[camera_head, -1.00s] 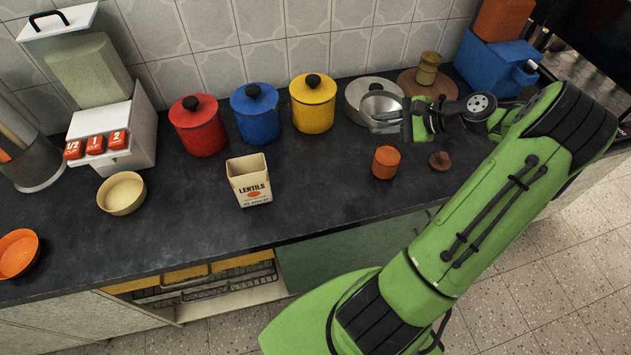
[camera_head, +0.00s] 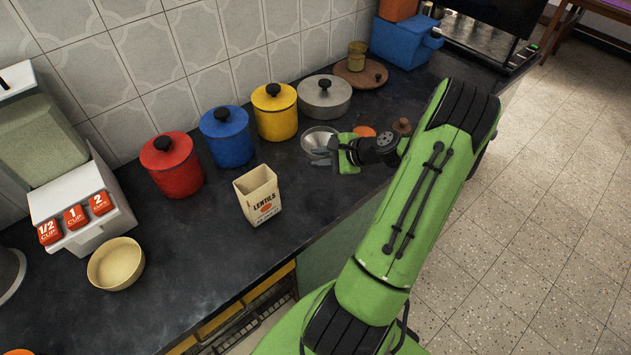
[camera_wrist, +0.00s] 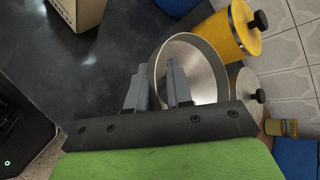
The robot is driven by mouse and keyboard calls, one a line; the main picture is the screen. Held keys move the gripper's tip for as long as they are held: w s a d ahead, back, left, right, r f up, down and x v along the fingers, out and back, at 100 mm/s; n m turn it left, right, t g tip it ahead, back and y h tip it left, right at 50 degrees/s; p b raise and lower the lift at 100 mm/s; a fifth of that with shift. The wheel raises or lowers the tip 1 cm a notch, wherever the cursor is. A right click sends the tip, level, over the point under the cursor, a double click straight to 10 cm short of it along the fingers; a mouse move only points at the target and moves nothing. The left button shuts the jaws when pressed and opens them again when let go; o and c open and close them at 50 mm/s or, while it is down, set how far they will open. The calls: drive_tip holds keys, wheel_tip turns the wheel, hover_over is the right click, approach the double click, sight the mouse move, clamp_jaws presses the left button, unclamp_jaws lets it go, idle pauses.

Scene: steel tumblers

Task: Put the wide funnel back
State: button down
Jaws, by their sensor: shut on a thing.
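The wide funnel (camera_head: 318,138) is a shiny steel bowl-like piece with its wide mouth facing up. It also shows in the wrist view (camera_wrist: 207,68), where its rim passes between my fingers. My gripper (camera_head: 325,158) is shut on the near side of that rim; its fingers show in the wrist view (camera_wrist: 158,84), one inside the mouth and one outside. The funnel's lower part is hidden, so I cannot tell whether it touches the counter.
Red (camera_head: 173,165), blue (camera_head: 228,136) and yellow (camera_head: 275,112) canisters and a lidded steel pot (camera_head: 325,97) line the back. A lentils box (camera_head: 257,196) stands left of the funnel. An orange cup (camera_head: 365,131) is partly hidden behind my wrist. Counter between box and funnel is clear.

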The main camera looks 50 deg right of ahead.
wheel_tip(320, 180, down, 8)
drive_tip(key=shift+d+f+b, duration=0.1)
drive_tip(key=shift+f+b, duration=0.1)
drive_tip(key=shift+b, duration=0.65)
drive_tip(key=c, duration=1)
unclamp_jaws()
